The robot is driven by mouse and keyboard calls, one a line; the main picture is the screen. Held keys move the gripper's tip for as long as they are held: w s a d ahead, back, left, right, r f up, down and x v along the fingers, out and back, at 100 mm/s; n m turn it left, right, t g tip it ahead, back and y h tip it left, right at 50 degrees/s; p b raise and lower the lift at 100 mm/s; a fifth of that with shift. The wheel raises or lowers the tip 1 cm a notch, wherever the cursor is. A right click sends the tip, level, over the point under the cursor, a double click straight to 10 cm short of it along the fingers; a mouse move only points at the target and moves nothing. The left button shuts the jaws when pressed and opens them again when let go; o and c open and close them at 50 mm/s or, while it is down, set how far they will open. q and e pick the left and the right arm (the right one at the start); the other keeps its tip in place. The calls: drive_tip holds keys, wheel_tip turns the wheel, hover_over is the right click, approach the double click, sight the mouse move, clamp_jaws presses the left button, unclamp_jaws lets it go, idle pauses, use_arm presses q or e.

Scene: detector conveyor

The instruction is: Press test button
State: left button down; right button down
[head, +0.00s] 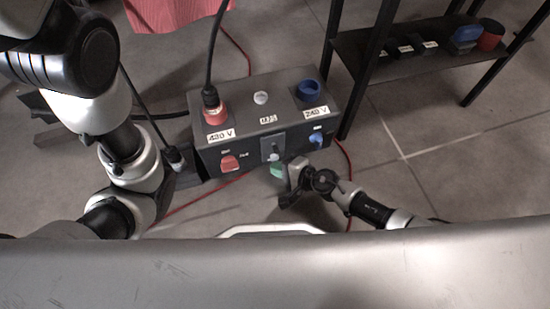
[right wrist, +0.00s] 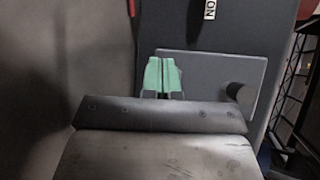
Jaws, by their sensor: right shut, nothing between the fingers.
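A dark control box (head: 240,137) stands ahead of me, with a small white round button (head: 261,97) on top above an unclear label. A grey plate (head: 272,147) on its front carries a dark lever and a small pale button (head: 273,157); I cannot tell which is the test button. My right gripper (head: 278,171) has green fingertips, shut and empty, just in front of the box below the plate. In the right wrist view its fingertips (right wrist: 162,76) overlap the left edge of the plate (right wrist: 210,84); contact cannot be told.
On the box are a red plug (head: 215,112) with a black cable, a blue socket (head: 308,90), a red switch (head: 230,162) and a blue knob (head: 317,138). A black shelf (head: 400,67) stands at the right. Red cables lie on the floor.

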drive_tip(key=shift+w+a, duration=0.15)
drive_tip(key=shift+w, duration=0.35)
idle(0.8)
drive_tip(key=shift+s, duration=0.1)
drive_tip(key=shift+s+d, duration=0.25)
drive_tip(key=shift+s, duration=0.55)
drive_tip(key=shift+s+d, duration=0.2)
drive_tip(key=shift+s, duration=0.55)
drive_tip(key=shift+s+d, duration=0.15)
drive_tip(key=shift+s, duration=0.55)
drive_tip(key=shift+s+d, duration=0.2)
drive_tip(key=shift+s, duration=0.8)
drive_tip(key=shift+s+f, duration=0.1)
drive_tip(key=shift+s, duration=0.05)
